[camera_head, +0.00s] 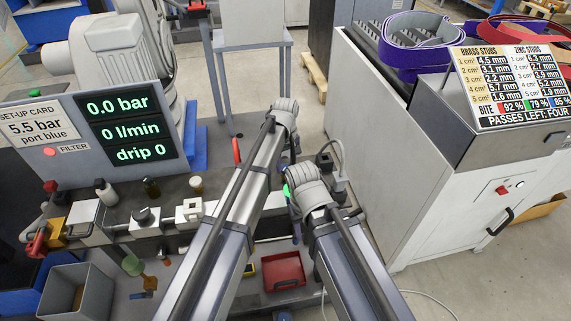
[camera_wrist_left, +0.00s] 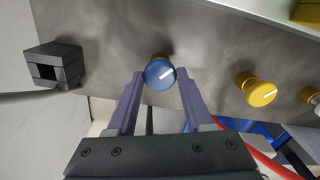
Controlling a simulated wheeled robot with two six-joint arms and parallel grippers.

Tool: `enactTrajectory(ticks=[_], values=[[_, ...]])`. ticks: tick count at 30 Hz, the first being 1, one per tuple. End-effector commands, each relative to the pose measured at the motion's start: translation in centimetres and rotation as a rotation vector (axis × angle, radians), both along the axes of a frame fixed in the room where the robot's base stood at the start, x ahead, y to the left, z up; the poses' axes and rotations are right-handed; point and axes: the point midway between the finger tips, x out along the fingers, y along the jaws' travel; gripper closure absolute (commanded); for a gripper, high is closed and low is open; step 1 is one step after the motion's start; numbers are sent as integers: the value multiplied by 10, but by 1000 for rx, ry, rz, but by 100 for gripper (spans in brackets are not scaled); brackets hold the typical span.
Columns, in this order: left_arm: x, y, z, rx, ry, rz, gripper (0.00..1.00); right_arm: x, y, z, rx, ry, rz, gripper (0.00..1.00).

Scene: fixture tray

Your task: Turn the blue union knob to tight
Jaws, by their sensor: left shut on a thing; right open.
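In the left wrist view the blue union knob (camera_wrist_left: 160,73) sits on the front of a grey metal block (camera_wrist_left: 210,45). Its white mark points up and to the right. My left gripper (camera_wrist_left: 160,84) is shut on the blue knob, one finger on each side. A yellow knob (camera_wrist_left: 259,90) sits to its right, apart from the fingers. In the head view my left arm (camera_head: 245,180) reaches up and right, and the knob is hidden. My right wrist (camera_head: 308,190) is lower; its open jaws are mostly hidden by the arm.
The display (camera_head: 127,120) reads 0.0 bar, 0 l/min and drip 0. The set-up card (camera_head: 35,125) reads 5.5 bar, port blue. A red tray (camera_head: 283,284) lies between my arms. A dark square fitting (camera_wrist_left: 55,67) stands left of the knob. A white machine cabinet (camera_head: 400,150) stands at right.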

Motion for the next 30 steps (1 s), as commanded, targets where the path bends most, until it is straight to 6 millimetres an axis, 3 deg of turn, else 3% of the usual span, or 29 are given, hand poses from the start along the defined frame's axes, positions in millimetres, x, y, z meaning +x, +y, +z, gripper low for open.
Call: enactTrajectory(ticks=[13, 30], values=[[0, 0, 0, 0, 0, -81, 100, 0, 0, 0, 0, 0, 0, 50], [0, 0, 0, 0, 1, -559, 100, 0, 0, 0, 0, 0, 0, 50]])
